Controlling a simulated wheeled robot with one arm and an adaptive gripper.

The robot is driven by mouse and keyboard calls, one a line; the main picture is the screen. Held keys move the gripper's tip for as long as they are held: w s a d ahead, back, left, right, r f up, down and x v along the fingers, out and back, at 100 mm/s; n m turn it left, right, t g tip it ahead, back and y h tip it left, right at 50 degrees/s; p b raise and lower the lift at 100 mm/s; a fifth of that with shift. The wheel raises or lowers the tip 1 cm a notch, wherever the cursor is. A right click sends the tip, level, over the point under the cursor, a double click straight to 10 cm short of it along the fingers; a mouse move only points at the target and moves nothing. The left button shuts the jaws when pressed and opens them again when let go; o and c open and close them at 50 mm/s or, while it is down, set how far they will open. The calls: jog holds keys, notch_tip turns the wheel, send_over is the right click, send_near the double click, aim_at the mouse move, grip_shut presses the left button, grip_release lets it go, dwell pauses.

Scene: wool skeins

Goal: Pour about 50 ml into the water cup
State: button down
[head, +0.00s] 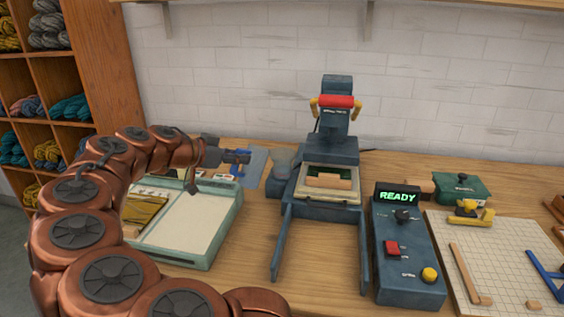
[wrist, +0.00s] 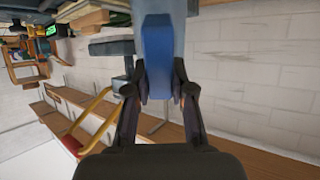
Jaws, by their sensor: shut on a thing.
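My gripper (head: 225,156) is at the end of my arm, above the back right corner of the pale green tray. It is shut on a blue handle-like piece (wrist: 157,50), which also shows in the head view (head: 241,157). In the wrist view a paler blue-grey part (wrist: 165,8) joins the blue piece and runs out of the top edge. In the head view a flat-looking blue-grey shape (head: 256,166) lies just right of the gripper; whether it belongs to the held thing I cannot tell. I cannot make out a water cup or any water for certain.
The pale green tray (head: 228,222) stands at the left. A dark blue press (head: 341,147) with a red-gripped handle stands right of my gripper. A control box (head: 406,262) reads READY. A gridded board (head: 508,257) with tools lies at the right. Wool shelves (head: 88,62) stand at the left.

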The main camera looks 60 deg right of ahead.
aim_at(234, 167)
jog(key=shift+w+a+f+h+b, duration=0.1)
jog(key=shift+a+f+h+b, duration=0.35)
jog(key=shift+b, duration=1.45)
jog(key=b, duration=0.2)
jog(key=a+h+b, duration=0.1)
jog(key=b, duration=0.1)
jog(key=shift+w+f+b, duration=0.15)
jog(key=shift+f+b, duration=0.15)
jog(key=shift+f, duration=0.05)
jog(key=g+h+b, duration=0.1)
jog(key=b, duration=0.2)
jog(key=shift+a+f+b, duration=0.25)
jog(key=shift+a+b, duration=0.1)
jog(key=shift+b, duration=0.05)
jog(key=shift+b, duration=0.35)
jog(key=shift+w+a+r+h+b, duration=0.15)
jog(key=shift+a+r+h+b, duration=0.25)
jog(key=shift+b, duration=0.75)
jog(key=shift+w+a+r+h+b, duration=0.1)
jog(key=shift+a+r+h+b, duration=0.15)
jog(key=shift+r+h+b, duration=0.55)
jog(key=shift+f+y+b, duration=0.25)
jog(key=shift+b, duration=0.05)
